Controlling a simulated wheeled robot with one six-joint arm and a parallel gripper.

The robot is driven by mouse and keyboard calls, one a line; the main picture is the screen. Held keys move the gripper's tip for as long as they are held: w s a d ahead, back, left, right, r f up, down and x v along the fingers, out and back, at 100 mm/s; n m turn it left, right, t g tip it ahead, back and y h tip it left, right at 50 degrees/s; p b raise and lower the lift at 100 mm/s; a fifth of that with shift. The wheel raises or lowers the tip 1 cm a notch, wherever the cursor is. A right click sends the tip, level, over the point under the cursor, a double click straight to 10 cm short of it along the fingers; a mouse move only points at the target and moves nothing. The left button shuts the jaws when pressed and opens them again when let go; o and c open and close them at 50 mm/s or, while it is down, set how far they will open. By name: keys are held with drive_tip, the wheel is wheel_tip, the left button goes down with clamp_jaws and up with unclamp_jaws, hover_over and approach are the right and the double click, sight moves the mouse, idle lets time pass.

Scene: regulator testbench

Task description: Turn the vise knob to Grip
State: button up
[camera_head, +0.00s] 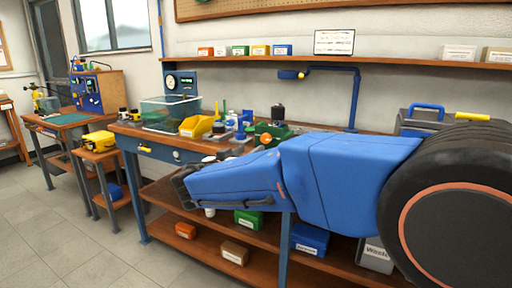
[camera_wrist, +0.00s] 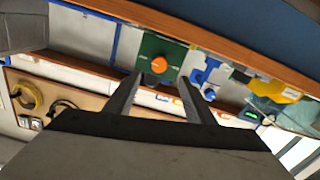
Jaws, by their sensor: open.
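The green vise (camera_head: 277,131) sits on the workbench, partly behind my blue arm in the head view. In the wrist view its green face (camera_wrist: 173,48) carries a round orange knob (camera_wrist: 159,64). The knob's setting and any lettering are too small to read. My gripper (camera_wrist: 160,79) is open and empty, with its two fingers pointing toward the green face. The knob shows between and beyond the fingertips, and I see no contact. In the head view my gripper's end (camera_head: 182,184) is dark and partly hidden at the bench's front edge.
A blue holder (camera_wrist: 207,72) is beside the vise in the wrist view. A yellow bin (camera_head: 196,126) and a clear tank (camera_head: 170,113) stand left of the vise. The shelf below holds a green box (camera_head: 248,219) and other boxes. The floor (camera_head: 60,235) at left is clear.

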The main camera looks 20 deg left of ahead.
drive_tip(key=s, duration=0.6)
drive_tip(key=shift+s+a, duration=0.25)
drive_tip(key=shift+s, duration=0.05)
